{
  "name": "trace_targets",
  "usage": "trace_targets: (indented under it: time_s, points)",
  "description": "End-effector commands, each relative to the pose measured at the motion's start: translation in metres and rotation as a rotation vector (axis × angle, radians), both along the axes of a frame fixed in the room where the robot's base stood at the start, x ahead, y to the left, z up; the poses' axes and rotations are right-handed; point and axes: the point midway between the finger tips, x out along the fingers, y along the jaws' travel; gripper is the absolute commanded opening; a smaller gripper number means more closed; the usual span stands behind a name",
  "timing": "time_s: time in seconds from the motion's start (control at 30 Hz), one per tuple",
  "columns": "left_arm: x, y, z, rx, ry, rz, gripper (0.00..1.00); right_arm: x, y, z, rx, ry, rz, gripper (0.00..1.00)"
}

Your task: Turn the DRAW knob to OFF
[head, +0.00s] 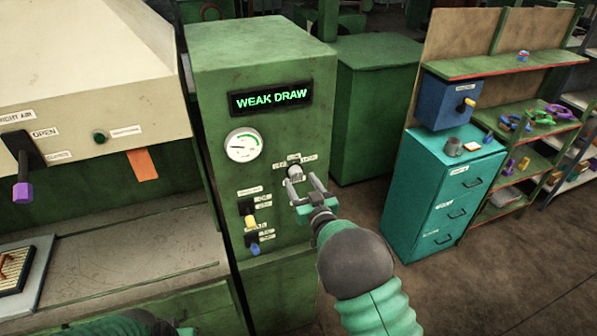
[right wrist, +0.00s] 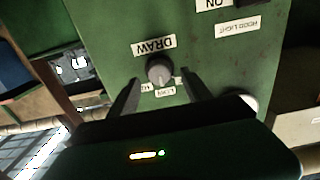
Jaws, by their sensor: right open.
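The DRAW knob (head: 295,172) is a small round grey knob on the front of the green cabinet (head: 262,60), below and right of the gauge. Small labels surround it, too small to read in the head view. In the right wrist view the knob (right wrist: 159,71) shows beside an upside-down DRAW label (right wrist: 155,46). My right gripper (head: 304,184) is open in front of the knob, its fingers to either side; I cannot tell whether they touch it. Only part of my left arm shows at the bottom left edge, and its jaws cannot be made out.
The display (head: 271,97) reads WEAK DRAW. A round gauge (head: 243,146) sits below it. Yellow and blue levers (head: 251,222) are left of my right gripper. A hood and bench (head: 130,245) stand left; a teal drawer cabinet (head: 440,185) stands right.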

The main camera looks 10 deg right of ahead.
Motion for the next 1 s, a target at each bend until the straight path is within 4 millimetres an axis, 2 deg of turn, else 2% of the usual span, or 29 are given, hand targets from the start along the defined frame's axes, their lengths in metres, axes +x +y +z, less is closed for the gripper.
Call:
trace_targets:
  time_s: [0.1,0.2,0.47,0.57,0.9,1.0]
  points:
    - [0.000,0.000,0.008,0.000,0.000,0.000,0.36,0.018,0.003,0.002,-0.001,0.000,0.000,0.57]
    - [0.000,0.000,0.010,0.000,0.000,0.000,0.36,0.026,0.005,0.000,0.000,0.001,-0.001,0.57]
    - [0.000,0.000,0.009,0.000,0.000,0.000,0.36,0.028,0.005,0.000,0.000,0.000,-0.001,0.57]
    - [0.000,0.000,0.009,0.000,0.000,0.000,0.36,0.028,0.005,0.000,0.000,0.000,-0.001,0.47]
    - [0.000,0.000,0.009,0.000,0.000,0.000,0.36,0.028,0.005,0.000,0.000,0.000,-0.001,0.02]
    - [0.000,0.000,0.009,0.000,0.000,0.000,0.36,0.028,0.005,0.000,0.000,0.000,-0.001,0.00]
